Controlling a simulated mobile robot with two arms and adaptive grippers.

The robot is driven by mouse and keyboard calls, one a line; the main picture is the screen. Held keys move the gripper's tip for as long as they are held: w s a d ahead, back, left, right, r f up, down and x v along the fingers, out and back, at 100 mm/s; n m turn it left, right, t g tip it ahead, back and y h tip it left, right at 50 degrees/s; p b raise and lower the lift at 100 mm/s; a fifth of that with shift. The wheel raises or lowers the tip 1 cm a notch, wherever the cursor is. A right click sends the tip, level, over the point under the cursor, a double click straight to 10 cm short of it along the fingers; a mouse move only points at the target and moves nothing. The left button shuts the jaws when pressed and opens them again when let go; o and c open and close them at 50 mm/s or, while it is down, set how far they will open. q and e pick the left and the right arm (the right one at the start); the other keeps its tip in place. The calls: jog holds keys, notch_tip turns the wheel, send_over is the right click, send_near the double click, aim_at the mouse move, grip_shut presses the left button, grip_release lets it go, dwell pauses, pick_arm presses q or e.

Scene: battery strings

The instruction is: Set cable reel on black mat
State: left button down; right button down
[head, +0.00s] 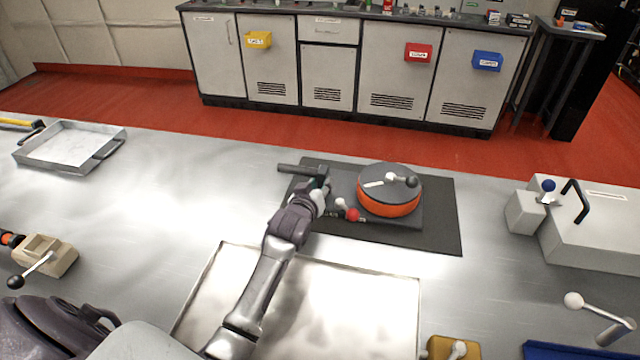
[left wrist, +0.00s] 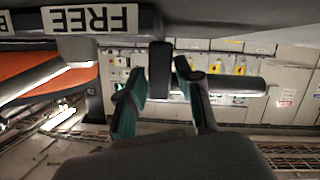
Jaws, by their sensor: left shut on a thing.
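The cable reel (head: 388,205) is an orange drum with a dark grey top and a dark base plate. It is over the black mat (head: 443,225), inside the mat's outline; I cannot tell whether the base touches the mat. A dark handle bar (head: 296,168) sticks out on its left. My left gripper (head: 322,182) is at this handle, with its fingers shut on it. The left wrist view shows the green-padded fingers (left wrist: 160,95) around the dark bar (left wrist: 160,68), with the orange drum (left wrist: 35,72) at left. My right gripper is not in view.
A shallow metal tray (head: 118,140) lies far left. A beige block with a lever (head: 62,255) is at left. A grey box with a black handle (head: 600,235) stands at right. Cabinets (head: 330,75) stand beyond the red floor.

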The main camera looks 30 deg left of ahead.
pick_arm(q)
jog(key=shift+d+r, duration=0.1)
jog(key=shift+r, duration=0.1)
jog(key=c, duration=0.8)
grip_release()
jog(key=shift+s+f, duration=0.1)
jog(key=shift+f, duration=0.15)
jog(key=shift+o, duration=0.2)
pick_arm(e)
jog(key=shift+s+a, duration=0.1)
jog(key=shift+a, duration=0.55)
pick_arm(q)
jog(key=shift+r, duration=0.1)
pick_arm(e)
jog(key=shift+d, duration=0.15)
pick_arm(q)
jog(key=shift+s+r, duration=0.1)
jog(key=shift+s, duration=0.15)
jog(key=v, duration=1.1)
jog(key=shift+s+r, duration=0.1)
jog(key=shift+s, duration=0.15)
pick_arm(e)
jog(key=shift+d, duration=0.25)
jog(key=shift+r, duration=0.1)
